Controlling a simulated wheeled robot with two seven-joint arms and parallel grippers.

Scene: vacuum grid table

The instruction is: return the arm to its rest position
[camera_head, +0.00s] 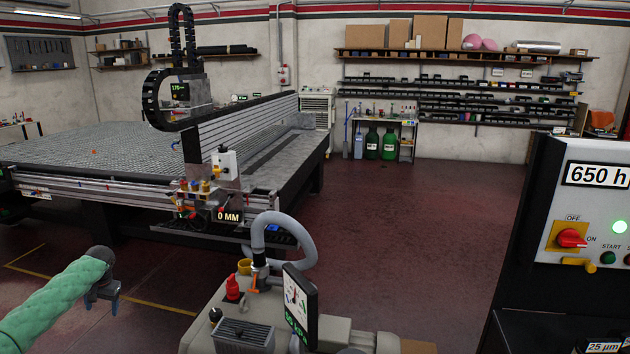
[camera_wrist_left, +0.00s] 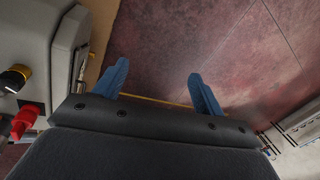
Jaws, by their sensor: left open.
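My left arm, in a green padded sleeve, comes in from the lower left of the head view. My left gripper (camera_head: 103,294) is at its end, pointing down over the red-brown floor, left of the grey machine cabinet. In the left wrist view my left gripper (camera_wrist_left: 163,88) shows two blue fingers spread wide apart. Nothing is between them but floor and a yellow line. My right gripper is in neither view.
A grey cabinet (camera_head: 232,310) with a hose and a screen stands right of my left gripper. The vacuum grid table (camera_head: 95,155) is beyond. A control panel (camera_head: 598,205) with a red switch stands at right. The central floor (camera_head: 420,225) is clear.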

